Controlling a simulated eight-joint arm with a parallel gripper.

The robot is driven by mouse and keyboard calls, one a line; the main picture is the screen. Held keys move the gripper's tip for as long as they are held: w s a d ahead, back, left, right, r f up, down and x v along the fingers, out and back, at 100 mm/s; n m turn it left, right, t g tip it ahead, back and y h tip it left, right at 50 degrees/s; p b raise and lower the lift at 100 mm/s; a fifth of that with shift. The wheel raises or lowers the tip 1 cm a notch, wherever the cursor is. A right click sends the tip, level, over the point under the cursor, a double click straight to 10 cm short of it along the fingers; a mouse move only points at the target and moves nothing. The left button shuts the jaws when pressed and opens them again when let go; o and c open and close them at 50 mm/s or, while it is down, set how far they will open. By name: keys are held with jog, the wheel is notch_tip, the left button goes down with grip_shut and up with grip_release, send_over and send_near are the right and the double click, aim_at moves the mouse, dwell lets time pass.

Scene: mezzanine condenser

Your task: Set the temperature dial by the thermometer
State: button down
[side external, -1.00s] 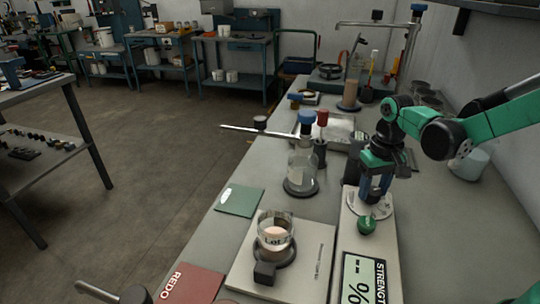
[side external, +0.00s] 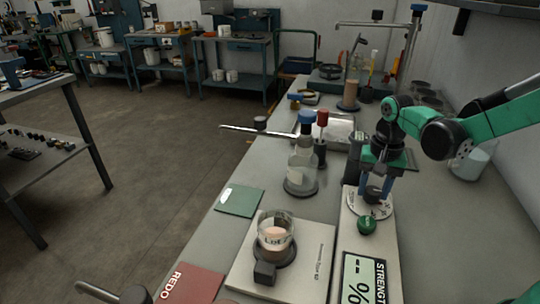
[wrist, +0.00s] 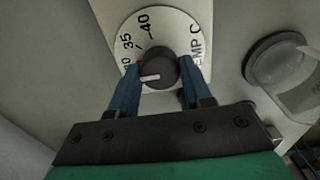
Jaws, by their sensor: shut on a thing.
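The temperature dial (wrist: 192,30) is a white disc with a black knob (wrist: 160,66). The wrist view shows the numbers 35 and 40, a partly cut number at the left, and "EMP C" on the right. The knob's white line points left, a little below the partly cut number. My gripper (wrist: 157,72) is shut on the knob, one blue finger on each side. In the side view the dial (side external: 354,206) lies under my gripper (side external: 373,192). I cannot pick out a thermometer or its reading for certain.
A green knob (side external: 367,225) and a strength display (side external: 364,280) share the dial's panel. Left stand a blue-stoppered flask (side external: 301,172) and a beaker (side external: 275,232) on a pale base plate. A green card (side external: 239,200) and a red one (side external: 187,284) lie at the bench's left edge.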

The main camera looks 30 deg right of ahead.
aim_at(374, 190)
dwell(0.3)
jog(key=shift+c, duration=1.8)
grip_release()
jog(key=shift+r, duration=2.8)
jog(key=s+a+r+n+t, duration=0.3)
jog(key=s+a+n+t, duration=0.1)
jog(key=n+t, duration=0.3)
jog(key=shift+s+a+n, duration=0.35)
jog(key=shift+a+n, duration=0.5)
jog(key=shift+n, duration=0.25)
